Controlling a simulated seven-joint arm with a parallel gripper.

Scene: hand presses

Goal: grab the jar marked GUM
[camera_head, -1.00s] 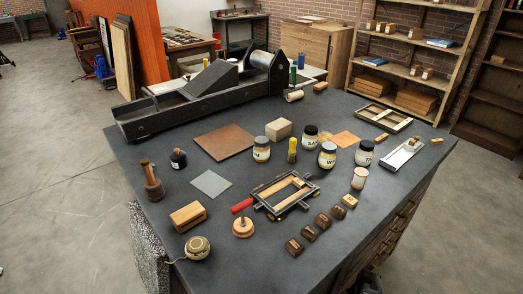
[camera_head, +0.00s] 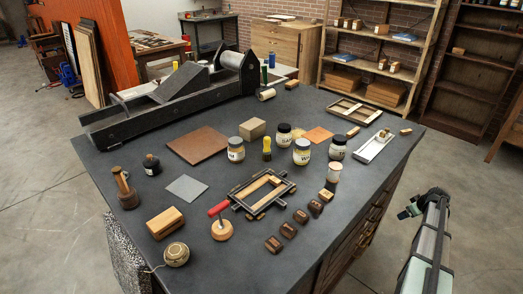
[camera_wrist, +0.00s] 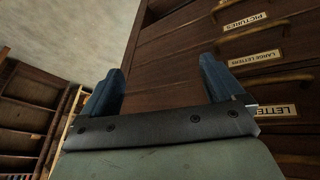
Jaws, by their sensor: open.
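The labels are too small to read surely, so I cannot tell which is marked GUM. My gripper (camera_head: 410,207) is off the bench's right side, well away from the jars. In the wrist view my gripper (camera_wrist: 163,75) shows two blue fingers spread apart with nothing between them; no jar is in that view.
Labelled wooden drawers (camera_wrist: 190,50) lie in front of my fingers, under the bench top. A long black press (camera_head: 160,105) fills the back left.

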